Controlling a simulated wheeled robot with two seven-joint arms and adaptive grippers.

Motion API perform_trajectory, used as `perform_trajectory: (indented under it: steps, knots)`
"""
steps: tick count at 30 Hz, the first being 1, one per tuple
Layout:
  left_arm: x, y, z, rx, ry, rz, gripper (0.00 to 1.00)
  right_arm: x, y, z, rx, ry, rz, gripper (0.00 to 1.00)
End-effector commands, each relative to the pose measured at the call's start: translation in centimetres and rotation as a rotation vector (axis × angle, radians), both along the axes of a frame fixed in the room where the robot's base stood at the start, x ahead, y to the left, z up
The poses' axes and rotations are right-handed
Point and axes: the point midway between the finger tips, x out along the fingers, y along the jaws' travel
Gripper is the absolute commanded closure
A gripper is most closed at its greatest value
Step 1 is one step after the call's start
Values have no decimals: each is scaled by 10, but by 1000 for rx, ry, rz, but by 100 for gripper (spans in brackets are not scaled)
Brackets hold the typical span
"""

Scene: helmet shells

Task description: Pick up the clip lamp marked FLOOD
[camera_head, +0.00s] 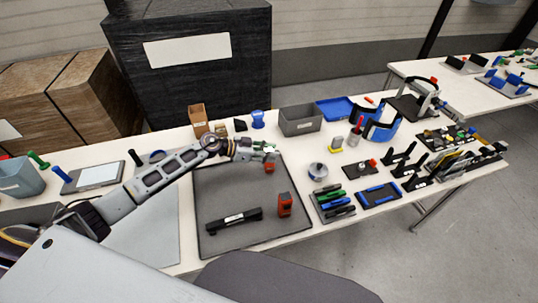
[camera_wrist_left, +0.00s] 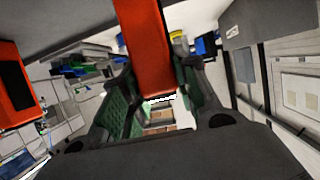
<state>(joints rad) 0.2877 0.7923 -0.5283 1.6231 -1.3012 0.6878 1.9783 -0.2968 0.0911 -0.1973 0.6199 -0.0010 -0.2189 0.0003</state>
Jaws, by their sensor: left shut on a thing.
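My left gripper (camera_head: 258,152) is over the far right part of the dark mat (camera_head: 215,187). It is shut on a small orange-red clip lamp (camera_head: 269,168), which hangs below the fingers. In the left wrist view this lamp (camera_wrist_left: 148,45) runs up from between the green-padded fingers (camera_wrist_left: 155,110). A second orange-red clip lamp (camera_head: 285,204) stands on the mat nearer me; it also shows at the left of the wrist view (camera_wrist_left: 15,85). No lamp marking is legible, so I cannot tell which reads FLOOD. My right gripper is not in view.
A black bar with a white label (camera_head: 234,219) lies on the mat. A grey bin (camera_head: 300,120) and small stands are behind it. A round metal piece (camera_head: 318,171), a marker tray (camera_head: 333,203) and black racks (camera_head: 403,163) are to the right. The mat's middle is clear.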

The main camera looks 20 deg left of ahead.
Motion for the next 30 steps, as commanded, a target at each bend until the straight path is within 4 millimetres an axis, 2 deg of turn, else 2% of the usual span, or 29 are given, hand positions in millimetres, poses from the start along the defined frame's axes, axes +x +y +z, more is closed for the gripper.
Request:
perform_trajectory:
  steps: [14,23,30]
  knots:
    - [-1,2,33,2,-1,1,96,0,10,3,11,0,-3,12]
    - [-16,27,31,3,1,1,96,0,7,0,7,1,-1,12]
    - [-34,56,30,2,2,0,96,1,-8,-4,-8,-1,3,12]
